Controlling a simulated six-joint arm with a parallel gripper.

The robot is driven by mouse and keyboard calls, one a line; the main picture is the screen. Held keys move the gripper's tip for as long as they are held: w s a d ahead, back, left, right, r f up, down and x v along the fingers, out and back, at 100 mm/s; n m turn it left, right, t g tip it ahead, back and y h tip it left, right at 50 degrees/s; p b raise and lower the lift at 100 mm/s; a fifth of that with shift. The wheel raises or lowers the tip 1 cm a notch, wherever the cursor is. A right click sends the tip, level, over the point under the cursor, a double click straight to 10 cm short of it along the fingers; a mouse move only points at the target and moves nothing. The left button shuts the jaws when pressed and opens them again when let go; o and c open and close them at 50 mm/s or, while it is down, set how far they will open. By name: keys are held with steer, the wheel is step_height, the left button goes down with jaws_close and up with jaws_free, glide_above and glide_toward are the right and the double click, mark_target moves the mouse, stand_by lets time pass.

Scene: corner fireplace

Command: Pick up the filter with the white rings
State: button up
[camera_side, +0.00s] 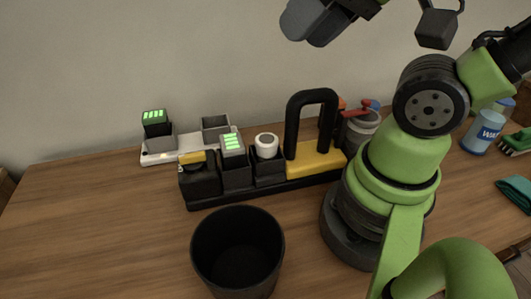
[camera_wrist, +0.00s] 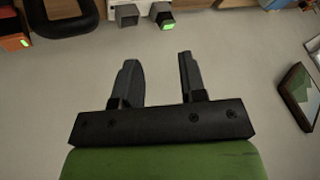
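The white-ringed filter (camera_side: 267,142) is a short white cylinder with a grey centre. It sits upright in a black square slot of the black tray (camera_side: 270,190), between a green-lit block and the yellow base of the black handle. I cannot make it out in the wrist view. My gripper (camera_wrist: 157,72) shows in the wrist view with its two dark fingers apart and nothing between them.
A green-lit block (camera_side: 233,144) and a yellow-topped black block (camera_side: 198,170) stand left of the filter. The tall black handle (camera_side: 290,120) rises close on its right. A white charger (camera_side: 160,157) is behind left. A black bin (camera_side: 237,245) stands in front. The left table is clear.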

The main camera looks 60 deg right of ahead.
stand_by(0.4)
steer(key=o, duration=0.7)
steer(key=n+g+h, duration=0.2)
steer(key=n+g, duration=0.5)
steer(key=n, duration=0.2)
glide_above(267, 139)
steer(key=f, duration=1.2)
steer(key=shift+s+a+f, duration=0.1)
steer(key=shift+s+f, duration=0.1)
steer(key=shift+f, duration=0.2)
steer(key=shift+m, duration=0.3)
steer(key=shift+w+f, duration=0.2)
steer(key=shift+f, duration=4.5)
